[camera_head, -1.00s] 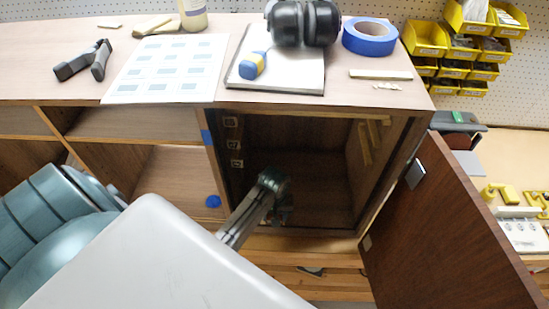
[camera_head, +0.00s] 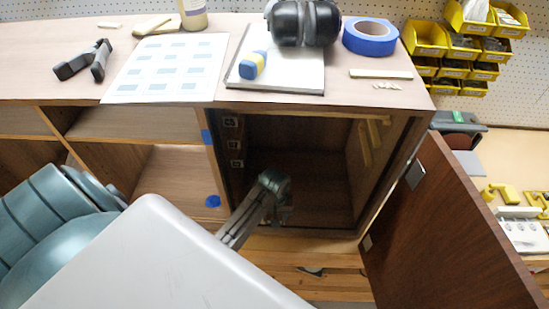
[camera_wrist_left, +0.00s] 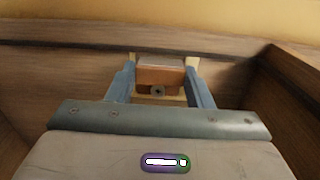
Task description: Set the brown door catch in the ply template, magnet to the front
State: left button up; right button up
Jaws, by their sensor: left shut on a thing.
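My left gripper (camera_wrist_left: 160,72) is shut on the brown door catch (camera_wrist_left: 159,77), with a blue finger on each side of it in the left wrist view. A small dark round spot shows on the catch's near face. Pale wood pieces, which look like the ply template (camera_wrist_left: 191,64), show at both sides just beyond the catch; I cannot tell whether it touches them. In the head view my left gripper (camera_head: 276,205) is inside the open cabinet (camera_head: 310,130), and the catch cannot be made out there. My right gripper is not in view.
The brown cabinet door (camera_head: 445,235) hangs open at the right. Labels (camera_head: 234,146) line the left inner wall, and pale strips (camera_head: 370,140) sit on the right one.

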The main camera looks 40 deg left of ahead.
pick_arm(q)
jog(key=shift+f, duration=0.35)
jog(key=o, duration=1.2)
jog(key=shift+o, duration=0.2)
jog(key=shift+r, duration=0.1)
jog(key=shift+r, duration=3.65)
